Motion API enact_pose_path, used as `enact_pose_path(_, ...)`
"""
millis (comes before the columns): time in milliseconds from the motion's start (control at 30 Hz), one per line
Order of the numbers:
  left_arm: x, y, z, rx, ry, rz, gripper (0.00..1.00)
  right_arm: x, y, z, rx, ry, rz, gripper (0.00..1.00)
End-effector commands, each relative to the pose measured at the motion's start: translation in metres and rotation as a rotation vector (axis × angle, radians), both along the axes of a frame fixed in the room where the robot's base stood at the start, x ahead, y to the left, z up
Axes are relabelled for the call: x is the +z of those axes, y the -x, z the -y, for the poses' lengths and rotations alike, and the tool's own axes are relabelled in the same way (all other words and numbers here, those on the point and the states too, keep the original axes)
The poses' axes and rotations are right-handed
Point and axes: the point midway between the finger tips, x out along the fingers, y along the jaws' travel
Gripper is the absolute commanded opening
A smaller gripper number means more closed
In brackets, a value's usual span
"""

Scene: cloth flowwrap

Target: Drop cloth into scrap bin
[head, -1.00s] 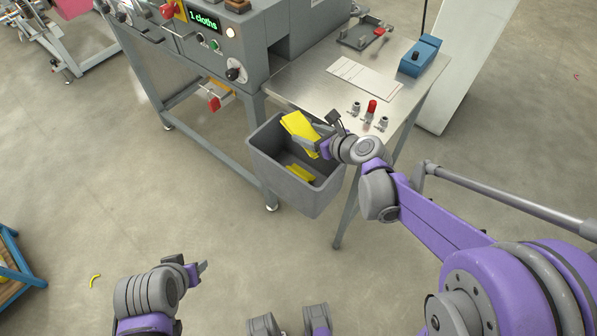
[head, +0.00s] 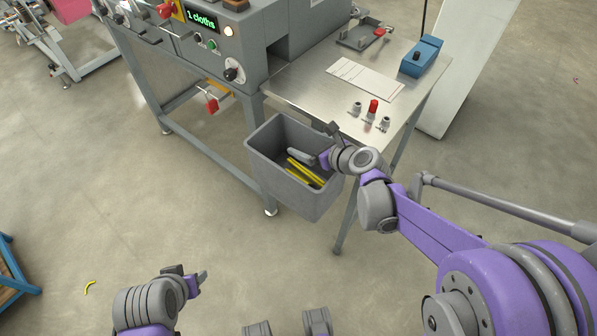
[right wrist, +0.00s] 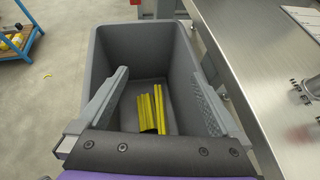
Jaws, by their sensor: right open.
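The grey scrap bin (head: 283,190) stands on the floor under the front left of the steel table. Yellow cloth (head: 305,172) lies low in the bin; in the right wrist view it shows as narrow yellow strips (right wrist: 150,108) on the bin's floor. I cannot tell how many pieces there are. My right gripper (head: 314,143) is over the bin's opening; its spread fingers (right wrist: 160,78) have nothing between them. My left gripper (head: 190,275) is low at the left, away from the bin, and its jaw gap is unclear.
The steel table (head: 310,85) borders the bin, with a red-topped part (head: 373,108) near its front. A grey machine (head: 250,45) showing "1 cloths" stands behind. A small curved yellow thing (head: 89,287) lies on open floor at the left.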

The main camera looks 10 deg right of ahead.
Motion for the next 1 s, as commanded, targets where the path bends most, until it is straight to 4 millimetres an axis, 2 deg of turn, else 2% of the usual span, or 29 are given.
enact_pose_path(167, 0.001, 0.0, 0.0, 0.0, 0.0, 0.0, 0.5, 0.005, 0.007, 0.004, -0.002, 0.0, 0.0, 1.0)
enact_pose_path(600, 0.014, -0.001, 0.0, 0.0, 0.0, 0.004, 0.5, 0.045, 0.072, 0.034, -0.003, 0.001, 0.0, 1.0)
enact_pose_path(800, 0.016, -0.002, 0.0, 0.0, 0.0, 0.005, 0.5, 0.052, 0.085, 0.04, -0.001, 0.0, 0.0, 1.0)
enact_pose_path(1000, 0.016, -0.002, 0.0, 0.0, 0.0, 0.005, 0.5, 0.052, 0.086, 0.04, 0.0, 0.0, 0.0, 1.0)
